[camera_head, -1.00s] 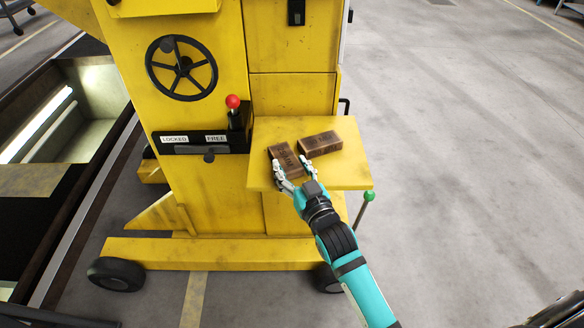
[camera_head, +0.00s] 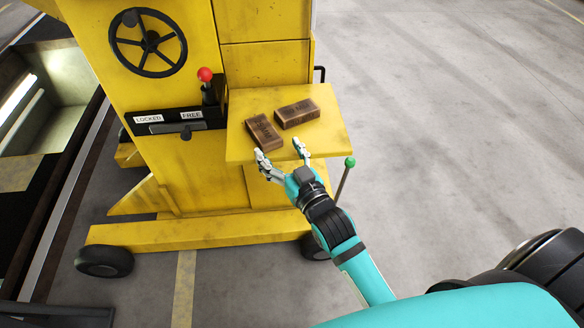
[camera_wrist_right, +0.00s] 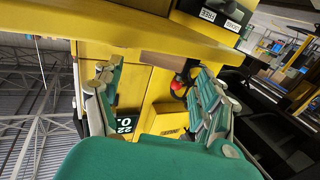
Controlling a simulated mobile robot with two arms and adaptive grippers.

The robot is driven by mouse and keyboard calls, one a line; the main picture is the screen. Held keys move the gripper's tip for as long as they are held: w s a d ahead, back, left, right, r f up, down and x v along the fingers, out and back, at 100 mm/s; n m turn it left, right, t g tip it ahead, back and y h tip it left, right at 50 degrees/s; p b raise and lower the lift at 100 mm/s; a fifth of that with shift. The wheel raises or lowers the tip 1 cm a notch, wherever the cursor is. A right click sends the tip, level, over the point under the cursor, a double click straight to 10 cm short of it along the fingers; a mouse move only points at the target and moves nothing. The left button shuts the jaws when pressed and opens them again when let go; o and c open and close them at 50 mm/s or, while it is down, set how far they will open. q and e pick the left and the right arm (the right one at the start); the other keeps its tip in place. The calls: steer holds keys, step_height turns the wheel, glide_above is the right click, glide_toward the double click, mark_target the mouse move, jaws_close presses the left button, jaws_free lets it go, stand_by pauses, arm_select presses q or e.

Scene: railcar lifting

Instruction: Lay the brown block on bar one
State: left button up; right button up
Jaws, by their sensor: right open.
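Two brown blocks lie flat on a yellow shelf (camera_head: 325,140) on the side of a yellow machine. The left block (camera_head: 264,132) is near the shelf's front left, and the right block (camera_head: 297,113) lies just behind and right of it. Both have dark marks on top. My right gripper (camera_head: 281,151) is open and empty at the shelf's front edge, its fingers apart, just in front of the left block. Its two spread fingers also show in the right wrist view (camera_wrist_right: 158,88). My left gripper is not in view. I cannot pick out a bar marked one.
A red-knobbed lever (camera_head: 206,78) stands above the LOCKED and FREE labels, left of the shelf. A black handwheel (camera_head: 148,43) is above it. A green-knobbed lever (camera_head: 349,163) stands off the shelf's right corner. A lit pit lies at left; the floor at right is clear.

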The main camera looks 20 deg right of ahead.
steer(key=s, duration=0.7)
steer(key=shift+d, duration=0.4)
